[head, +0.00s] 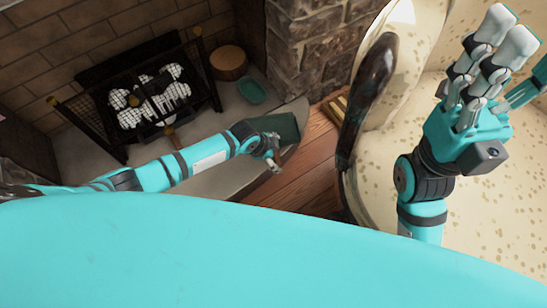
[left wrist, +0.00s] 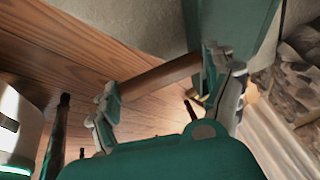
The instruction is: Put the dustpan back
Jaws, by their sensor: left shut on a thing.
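The dustpan has a dark green pan (head: 280,127) and a brown wooden handle. In the head view it is at the edge of the hearth, partly hidden by my left gripper (head: 270,155). In the left wrist view the handle (left wrist: 158,77) lies between the two fingers of my left gripper (left wrist: 163,92), and the green pan (left wrist: 230,25) extends beyond the right finger. My left gripper is shut on the dustpan. My right gripper (head: 490,65) is raised over the cream sofa, its fingers extended and apart, with nothing seen in it.
A fireplace grate with white logs (head: 150,98) stands at the left. A round wooden stump (head: 229,62) and a teal oval dish (head: 251,91) are on the hearth. The spotted sofa (head: 400,110) with its dark wooden arm (head: 367,95) borders the bare wood floor (head: 308,180).

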